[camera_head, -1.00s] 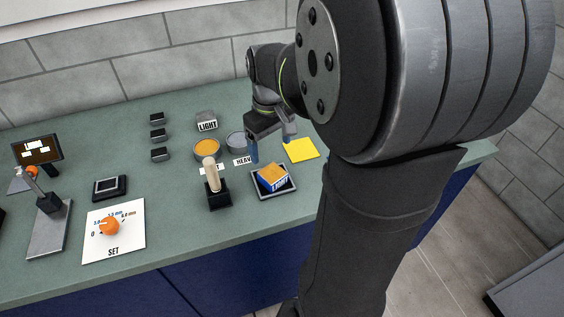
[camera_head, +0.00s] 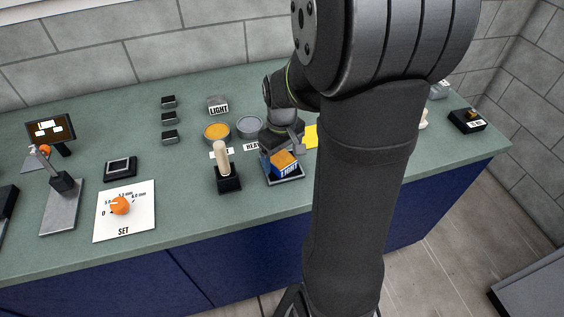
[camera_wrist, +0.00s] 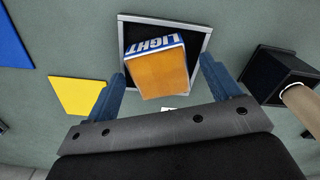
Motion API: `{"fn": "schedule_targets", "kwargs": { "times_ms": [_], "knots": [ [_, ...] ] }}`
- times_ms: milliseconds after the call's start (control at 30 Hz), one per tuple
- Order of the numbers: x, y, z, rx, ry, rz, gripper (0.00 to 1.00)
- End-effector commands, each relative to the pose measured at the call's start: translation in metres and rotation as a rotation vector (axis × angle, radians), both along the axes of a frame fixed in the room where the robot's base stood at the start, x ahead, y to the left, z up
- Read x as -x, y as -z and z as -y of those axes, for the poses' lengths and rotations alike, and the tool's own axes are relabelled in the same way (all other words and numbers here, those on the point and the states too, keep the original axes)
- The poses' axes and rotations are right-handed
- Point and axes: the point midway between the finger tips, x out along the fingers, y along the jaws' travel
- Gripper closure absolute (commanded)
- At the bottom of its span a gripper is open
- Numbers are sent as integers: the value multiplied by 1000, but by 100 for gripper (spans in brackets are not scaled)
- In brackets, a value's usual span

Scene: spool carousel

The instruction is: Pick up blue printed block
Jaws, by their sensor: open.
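The block (camera_head: 284,161) has an orange top and a blue side with white print reading "LIGHT". It sits in a shallow black tray with a light rim (camera_head: 291,180). In the wrist view the block (camera_wrist: 158,70) lies between and just beyond the two blue fingers of my gripper (camera_wrist: 163,82), with the tray (camera_wrist: 203,27) around it. My gripper (camera_head: 283,150) is open and hangs over the tray; a gap shows on each side of the block in the wrist view. Part of the block is hidden by the gripper in the head view.
A black holder with an upright wooden handle (camera_head: 222,160) stands close left of the tray. Orange (camera_head: 217,131) and grey (camera_head: 249,126) round dishes lie behind it. A yellow square (camera_head: 311,136) lies to the right, partly behind my arm. The counter in front is clear.

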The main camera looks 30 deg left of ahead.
Motion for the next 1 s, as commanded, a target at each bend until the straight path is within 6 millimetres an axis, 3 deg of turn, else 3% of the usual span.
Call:
{"fn": "schedule_targets", "kwargs": {
  "times_ms": [33,300,667,833,933,1000],
  "knots": [
    [0,0,0,0,0,0,24],
    [0,0,0,0,0,0,77],
    [-1,-6,0,-1,0,2,78],
    [-1,-24,0,-3,0,3,78],
    [-1,-44,-1,-4,0,5,78],
    [-4,-52,17,-3,7,3,78]
  ]
}}
